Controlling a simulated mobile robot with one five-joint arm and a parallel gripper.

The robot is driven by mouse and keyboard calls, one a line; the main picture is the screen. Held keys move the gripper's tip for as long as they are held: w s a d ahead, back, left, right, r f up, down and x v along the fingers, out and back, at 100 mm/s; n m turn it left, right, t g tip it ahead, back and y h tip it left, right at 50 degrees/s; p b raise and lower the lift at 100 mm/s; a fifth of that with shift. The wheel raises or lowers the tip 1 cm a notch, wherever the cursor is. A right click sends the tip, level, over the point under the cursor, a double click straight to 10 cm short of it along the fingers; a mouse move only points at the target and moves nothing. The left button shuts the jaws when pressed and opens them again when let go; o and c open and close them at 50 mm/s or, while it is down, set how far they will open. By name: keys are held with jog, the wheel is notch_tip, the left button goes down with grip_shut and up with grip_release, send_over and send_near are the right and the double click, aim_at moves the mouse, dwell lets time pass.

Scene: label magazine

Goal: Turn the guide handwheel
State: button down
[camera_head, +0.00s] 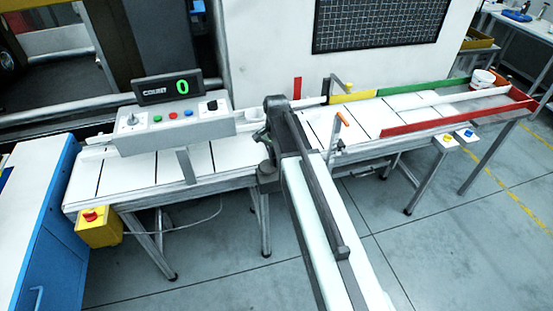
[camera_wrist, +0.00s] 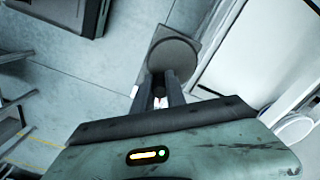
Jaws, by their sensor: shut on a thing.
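In the wrist view a round dark grey disc, which looks like the guide handwheel (camera_wrist: 175,55), lies straight ahead of my gripper (camera_wrist: 167,78). The two dark fingers reach its near edge and are shut on it or on a part just below it. The exact contact is partly hidden by the fingers. A flat grey plate shows around the disc. In the head view my own arm covers the middle of the conveyor and hides the wheel and the fingertips.
A white conveyor (camera_head: 228,152) runs across, with a control box (camera_head: 175,125) and counter display (camera_head: 168,87) at left. Yellow and green rails (camera_head: 352,97) and a red rail (camera_head: 445,125) line the right section. A blue cabinet (camera_head: 35,215) stands at far left. The front floor is open.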

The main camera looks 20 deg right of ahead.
aim_at(272, 171)
jog(key=m, duration=0.2)
jog(key=s+m, duration=0.1)
jog(key=m, duration=0.2)
jog(key=shift+s+a+m, duration=0.15)
jog(key=shift+a+m, duration=0.15)
jog(key=shift+a, duration=0.1)
jog(key=m, duration=0.3)
jog(key=a+m, duration=0.1)
jog(key=m, duration=0.1)
jog(key=shift+s, duration=0.25)
jog(key=shift+a, duration=0.1)
jog(key=c, duration=1.4)
grip_release()
jog(key=shift+o, duration=0.2)
notch_tip(272, 171, up, 8)
jog(key=p, duration=0.7)
jog(key=shift+p, duration=0.4)
